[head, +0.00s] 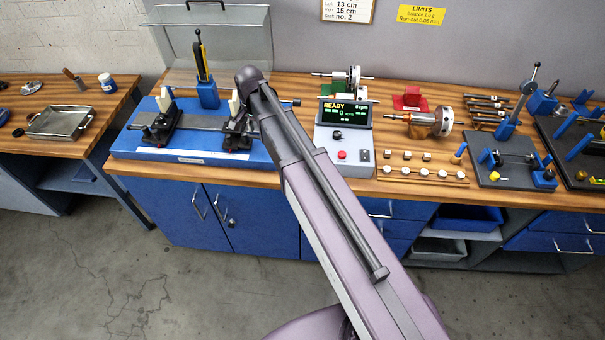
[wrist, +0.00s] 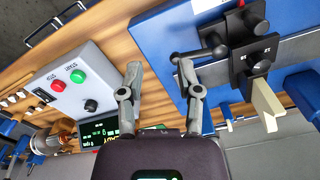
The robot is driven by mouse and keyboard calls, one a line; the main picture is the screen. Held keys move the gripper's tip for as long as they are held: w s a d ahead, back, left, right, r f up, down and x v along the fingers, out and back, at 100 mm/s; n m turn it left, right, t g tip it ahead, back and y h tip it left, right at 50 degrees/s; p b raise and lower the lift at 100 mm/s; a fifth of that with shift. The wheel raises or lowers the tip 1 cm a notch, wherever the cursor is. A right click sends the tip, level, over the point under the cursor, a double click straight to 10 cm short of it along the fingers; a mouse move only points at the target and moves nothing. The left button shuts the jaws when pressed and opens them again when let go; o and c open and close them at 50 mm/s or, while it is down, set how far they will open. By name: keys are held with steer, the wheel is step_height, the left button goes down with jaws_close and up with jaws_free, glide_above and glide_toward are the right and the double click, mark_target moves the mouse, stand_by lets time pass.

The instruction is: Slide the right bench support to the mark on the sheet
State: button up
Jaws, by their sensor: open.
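The balancing bench is a blue base (head: 190,150) with a grey rail, on the left of the wooden counter. Its right support (head: 238,138), black with a cream upright, stands toward the rail's right end, partly behind my arm. In the wrist view the right support (wrist: 245,62) is at upper right, with a black clamp lever (wrist: 205,52) reaching toward my gripper. My gripper (wrist: 160,68) is open and empty, its right fingertip close to the lever's knob; contact cannot be told. In the head view my arm hides the gripper. The sheet (head: 347,9) on the wall reads 13 cm and 15 cm.
The left support (head: 162,122) stands toward the rail's other end. A control box (head: 344,150) showing READY is right of the bench, also at left in the wrist view (wrist: 75,85). A clear raised cover (head: 225,40) stands behind. A rotor (head: 430,120) lies farther right.

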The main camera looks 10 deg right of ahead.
steer(key=s+d+f+n+b, duration=0.3)
steer(key=s+d, duration=0.2)
steer(key=s, duration=0.2)
steer(key=s+d+f+n+b, duration=0.3)
steer(key=s+d+f+n, duration=0.1)
steer(key=s+d, duration=0.2)
steer(key=shift+s+b, duration=0.3)
steer(key=shift+s, duration=0.55)
steer(key=s, duration=0.1)
steer(key=s+d+n, duration=0.1)
steer(key=shift+s+d, duration=0.2)
steer(key=shift+s, duration=0.2)
steer(key=shift+c, duration=0.3)
stand_by(1.4)
